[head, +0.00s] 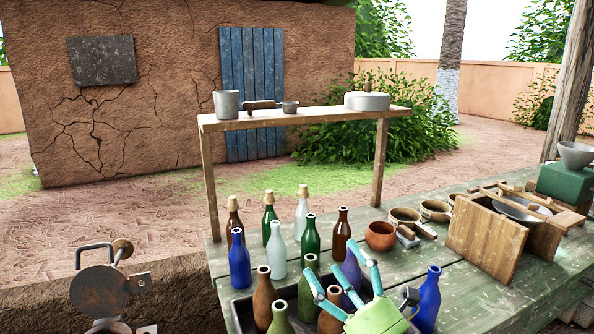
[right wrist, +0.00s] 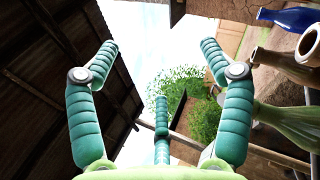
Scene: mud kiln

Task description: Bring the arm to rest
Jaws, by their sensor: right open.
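My right gripper (head: 338,270) has teal padded fingers and a green palm. It shows at the bottom of the head view, in front of the bottles, with its fingers reaching up and left. In the right wrist view the fingers (right wrist: 160,65) are spread wide with nothing between them. The fingers overlap a purple bottle (head: 351,272) in the head view; I cannot tell whether they touch it. My left gripper is in neither view.
A dark tray (head: 238,316) of several bottles stands on the green table (head: 470,300). A blue bottle (head: 428,298) is just right of the gripper. A raised shelf (head: 320,116) spans behind.

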